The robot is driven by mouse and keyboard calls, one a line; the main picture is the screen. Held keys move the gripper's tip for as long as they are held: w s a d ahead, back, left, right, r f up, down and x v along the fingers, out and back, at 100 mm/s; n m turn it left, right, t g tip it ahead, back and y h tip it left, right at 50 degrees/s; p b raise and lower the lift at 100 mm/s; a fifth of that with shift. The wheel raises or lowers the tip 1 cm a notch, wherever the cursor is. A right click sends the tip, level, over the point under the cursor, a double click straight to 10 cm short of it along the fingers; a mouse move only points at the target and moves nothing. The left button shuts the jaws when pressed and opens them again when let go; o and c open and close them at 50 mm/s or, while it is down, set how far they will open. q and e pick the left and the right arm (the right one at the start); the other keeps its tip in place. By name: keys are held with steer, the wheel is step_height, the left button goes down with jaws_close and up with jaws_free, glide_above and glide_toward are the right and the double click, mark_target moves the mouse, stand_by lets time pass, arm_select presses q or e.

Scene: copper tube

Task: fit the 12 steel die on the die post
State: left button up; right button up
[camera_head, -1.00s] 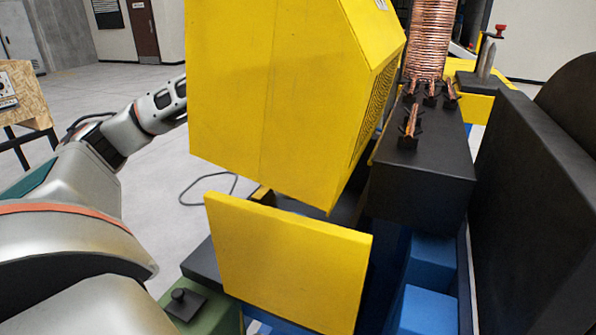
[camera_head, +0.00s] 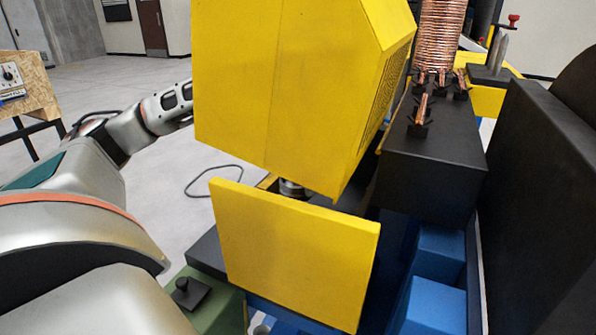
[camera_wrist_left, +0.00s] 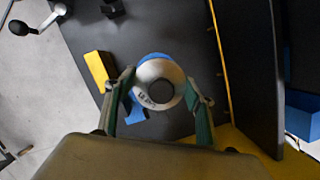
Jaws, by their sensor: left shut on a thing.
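In the left wrist view my left gripper (camera_wrist_left: 161,90) is shut on a round grey steel die (camera_wrist_left: 160,78), with its green-padded fingers on either side. The die has dark lettering too small to read. Blue parts (camera_wrist_left: 132,110) show behind and beside the die over a dark surface. I cannot make out the die post. In the head view my left arm reaches behind the yellow housing, which hides the gripper. A small grey metal thing (camera_head: 292,188) shows in the gap below the housing; I cannot tell whether it is the die.
The large yellow housing (camera_head: 290,90) and a lower yellow panel (camera_head: 295,250) block the middle. A black block (camera_head: 430,165) with copper tube pieces and a copper coil (camera_head: 440,40) stands right. A yellow block (camera_wrist_left: 100,70) and a black wall (camera_wrist_left: 250,70) flank the die.

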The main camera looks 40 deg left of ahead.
mark_target(297, 198)
arm_select(q)
steer(key=shift+f, duration=0.35)
steer(key=shift+f+b, duration=0.4)
steer(key=shift+f, duration=0.15)
arm_select(e)
steer(key=shift+w+d+f, duration=0.1)
steer(key=shift+w+f, duration=0.1)
steer(key=shift+w, duration=0.05)
arm_select(q)
steer(key=shift+p, duration=1.05)
arm_select(e)
steer(key=shift+w+r+t, duration=0.15)
steer(key=shift+w+r, duration=0.1)
steer(key=shift+r, duration=0.5)
steer(key=shift+w+r+t, duration=0.15)
steer(key=shift+w+r, duration=0.05)
steer(key=shift+r, duration=0.5)
arm_select(q)
steer(key=shift+f+b, duration=1)
steer(key=shift+f, duration=1.05)
arm_select(e)
steer(key=shift+s+f, duration=0.2)
steer(key=shift+f, duration=0.5)
steer(key=shift+s+f, duration=0.2)
steer(key=shift+f, duration=0.45)
arm_select(q)
steer(key=o, duration=2)
steer(key=shift+f, duration=0.15)
steer(key=v, duration=1.2)
steer(key=shift+d, duration=0.1)
